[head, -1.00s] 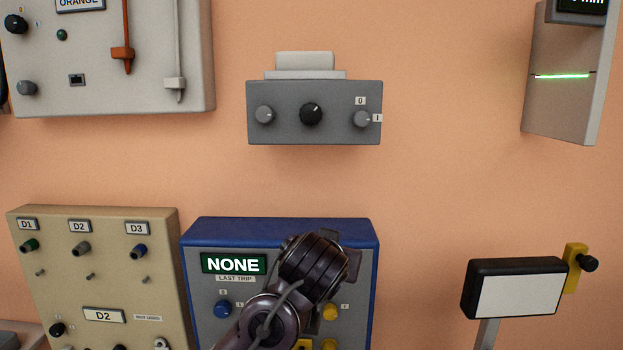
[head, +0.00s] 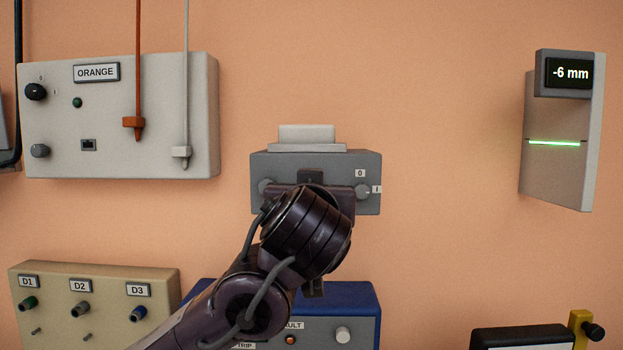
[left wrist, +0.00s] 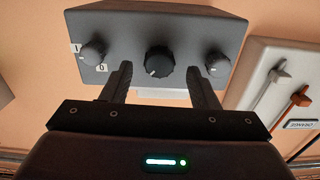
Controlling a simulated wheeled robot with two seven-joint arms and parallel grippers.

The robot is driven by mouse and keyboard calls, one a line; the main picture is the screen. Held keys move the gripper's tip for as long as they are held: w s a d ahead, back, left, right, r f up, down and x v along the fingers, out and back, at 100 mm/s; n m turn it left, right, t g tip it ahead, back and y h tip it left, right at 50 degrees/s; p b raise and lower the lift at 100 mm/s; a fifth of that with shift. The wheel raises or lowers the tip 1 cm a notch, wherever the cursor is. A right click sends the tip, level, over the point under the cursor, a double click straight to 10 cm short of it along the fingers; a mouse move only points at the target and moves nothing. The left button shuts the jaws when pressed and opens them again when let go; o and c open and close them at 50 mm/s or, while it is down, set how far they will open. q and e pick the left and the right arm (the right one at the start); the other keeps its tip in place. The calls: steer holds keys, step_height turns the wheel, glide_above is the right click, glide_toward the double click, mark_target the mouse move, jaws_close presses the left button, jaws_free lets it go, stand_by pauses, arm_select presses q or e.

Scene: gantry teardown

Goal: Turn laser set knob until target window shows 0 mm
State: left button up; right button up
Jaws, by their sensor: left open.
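The display window (head: 570,73) at the upper right of the head view reads -6 mm, above a panel with a green laser line (head: 554,142). A grey control box (head: 320,163) is on the wall. Its black middle knob (left wrist: 159,61) shows in the left wrist view with a white pointer mark; in the head view my arm hides it. No label names the knob. My left gripper (head: 311,185) is in front of the box. In the left wrist view its open fingers (left wrist: 158,69) are on either side of the black knob, apart from it. My right gripper is not in view.
Grey side knobs flank the middle one; the one marked 0 and I (head: 362,191) is close to my gripper. An ORANGE panel (head: 120,150) with sliders is at the left. Beige and blue panels (head: 360,300) are below. The wall between box and display is clear.

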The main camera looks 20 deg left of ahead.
arm_select(q)
steer(key=shift+x, duration=0.9)
steer(key=c, duration=1)
steer(key=shift+o, duration=0.2)
